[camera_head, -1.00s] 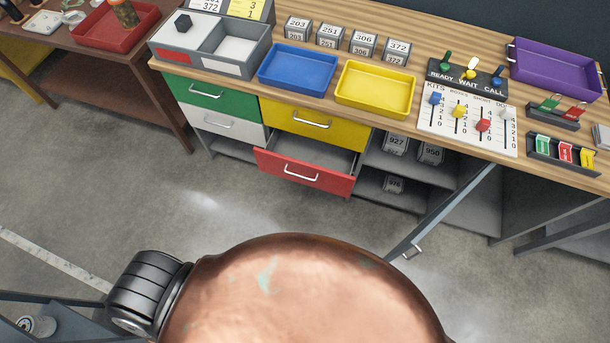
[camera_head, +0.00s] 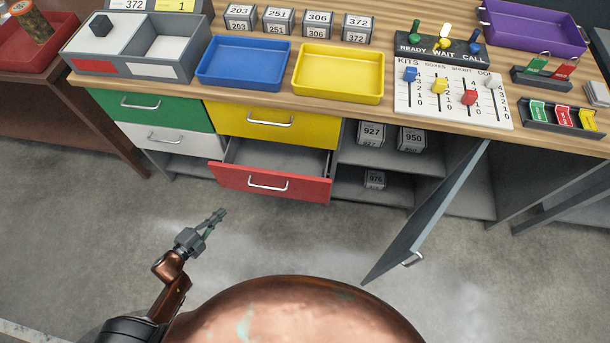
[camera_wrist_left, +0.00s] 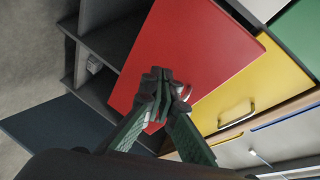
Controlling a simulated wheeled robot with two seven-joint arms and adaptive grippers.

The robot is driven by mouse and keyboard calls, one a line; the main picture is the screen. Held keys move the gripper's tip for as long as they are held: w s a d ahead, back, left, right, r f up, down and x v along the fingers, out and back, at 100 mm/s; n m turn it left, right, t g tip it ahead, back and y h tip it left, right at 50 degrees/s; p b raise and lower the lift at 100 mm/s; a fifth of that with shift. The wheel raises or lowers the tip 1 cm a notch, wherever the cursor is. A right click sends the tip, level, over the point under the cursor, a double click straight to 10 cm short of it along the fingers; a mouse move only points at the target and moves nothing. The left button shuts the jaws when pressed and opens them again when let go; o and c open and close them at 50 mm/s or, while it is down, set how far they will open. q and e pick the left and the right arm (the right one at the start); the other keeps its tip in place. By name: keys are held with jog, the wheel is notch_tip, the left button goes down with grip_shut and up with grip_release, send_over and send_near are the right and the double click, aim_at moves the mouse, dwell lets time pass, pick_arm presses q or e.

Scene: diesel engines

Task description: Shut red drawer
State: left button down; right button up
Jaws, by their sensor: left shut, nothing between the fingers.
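The red drawer (camera_head: 268,182) is pulled out below the yellow drawer (camera_head: 272,122) of the workbench. The grey inside of the red drawer shows behind its front, and a silver handle is on that front. My left gripper (camera_head: 219,215) is shut and empty, in front of and a little below the red drawer's left end in the head view. In the left wrist view, the red drawer front (camera_wrist_left: 190,50) lies ahead of the closed fingertips (camera_wrist_left: 160,85), which overlap part of its handle. I cannot tell whether they touch. My right gripper is not in view.
A grey cabinet door (camera_head: 425,222) stands open to the right of the red drawer. A green drawer (camera_head: 150,108) and a white drawer (camera_head: 168,138) are shut on the left. The bench top holds a blue tray (camera_head: 242,62) and a yellow tray (camera_head: 340,74). The floor in front is clear.

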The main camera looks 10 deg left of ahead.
pick_arm(q)
jog(key=d+r+m+g+h+b, duration=0.1)
jog(key=d+r+m+h+b, duration=0.2)
jog(key=d+r+m+h, duration=0.5)
jog(key=y+b, duration=0.1)
jog(key=b, duration=0.3)
send_near(272, 176)
jog(key=x, duration=0.5)
jog(key=shift+s+d+r, duration=0.1)
jog(key=shift+s+d, duration=0.05)
jog(key=shift+d, duration=0.4)
jog(key=shift+w+r, duration=0.1)
jog(key=shift+w, duration=0.3)
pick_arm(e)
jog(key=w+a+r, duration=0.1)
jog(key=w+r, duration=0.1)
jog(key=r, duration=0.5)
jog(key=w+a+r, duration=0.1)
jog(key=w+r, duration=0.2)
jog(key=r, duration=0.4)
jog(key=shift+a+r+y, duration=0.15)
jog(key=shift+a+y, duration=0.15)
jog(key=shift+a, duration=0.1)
pick_arm(q)
jog(key=shift+a, duration=0.1)
